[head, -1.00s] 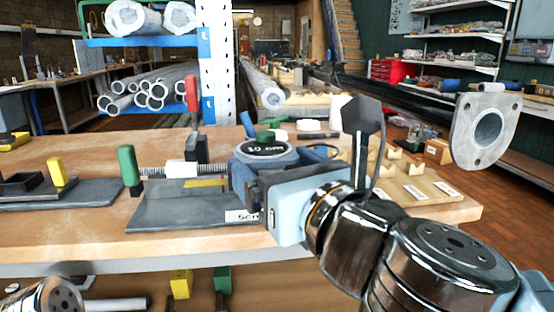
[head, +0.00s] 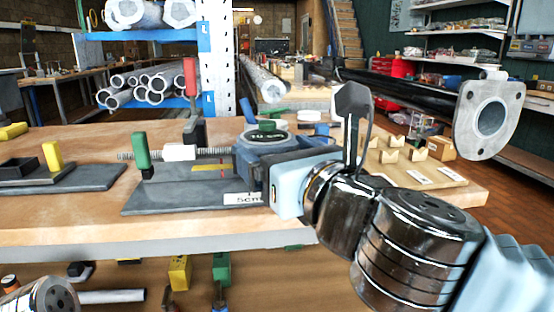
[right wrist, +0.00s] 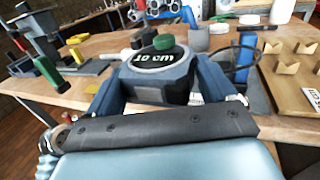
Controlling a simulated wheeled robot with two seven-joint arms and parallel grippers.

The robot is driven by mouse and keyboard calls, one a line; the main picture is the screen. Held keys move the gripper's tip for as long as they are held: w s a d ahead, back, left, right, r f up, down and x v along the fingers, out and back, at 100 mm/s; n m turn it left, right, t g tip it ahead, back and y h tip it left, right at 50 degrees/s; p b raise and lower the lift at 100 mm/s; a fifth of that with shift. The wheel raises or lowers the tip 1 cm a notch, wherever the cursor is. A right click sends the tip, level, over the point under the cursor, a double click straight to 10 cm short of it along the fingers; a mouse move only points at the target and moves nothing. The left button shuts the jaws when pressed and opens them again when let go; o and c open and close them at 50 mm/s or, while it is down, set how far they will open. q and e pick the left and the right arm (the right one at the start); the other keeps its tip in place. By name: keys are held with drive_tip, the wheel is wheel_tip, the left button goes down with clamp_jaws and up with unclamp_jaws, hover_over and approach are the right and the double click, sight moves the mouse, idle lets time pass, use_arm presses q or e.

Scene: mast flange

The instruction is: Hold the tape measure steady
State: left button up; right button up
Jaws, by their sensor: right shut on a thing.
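The tape measure (head: 250,142) is a dark blue-grey round case with a "10 cm" label and a green piece on top. My right gripper (head: 262,165) is shut on it, at the right end of a dark plate (head: 190,192) on the bench. In the right wrist view the case (right wrist: 178,88) sits between the two blue fingers of the gripper (right wrist: 160,92). A yellow strip (head: 211,168) lies on the plate left of the case; I cannot tell whether it joins the case. A silver part of my left arm shows at bottom left; its gripper is out of view.
A clamp with a green handle (head: 141,150), a red handle (head: 190,75) and a threaded rod stands left of the tape measure. A grey flange (head: 465,122) is at the right. Wooden V-blocks (head: 416,150) stand behind my right wrist.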

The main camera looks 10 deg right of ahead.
drive_tip(key=w+f+b, duration=0.1)
drive_tip(key=w+f, duration=0.1)
drive_tip(key=w+b, duration=0.1)
drive_tip(key=shift+d+f+b, duration=0.25)
drive_tip(key=shift+f+b, duration=0.1)
drive_tip(key=shift+f, duration=0.05)
drive_tip(key=w+f+b, duration=0.1)
drive_tip(key=w+b, duration=0.1)
drive_tip(key=w+f+b, duration=0.2)
drive_tip(key=w+d+f+b, duration=0.1)
drive_tip(key=w+f, duration=0.1)
drive_tip(key=shift+f+b, duration=0.25)
drive_tip(key=shift+b, duration=0.15)
drive_tip(key=shift+w+d+f+b, duration=0.1)
drive_tip(key=shift+w+f+b, duration=0.35)
drive_tip(key=shift+w, duration=0.2)
drive_tip(key=shift+f, duration=0.3)
idle(0.3)
idle(0.7)
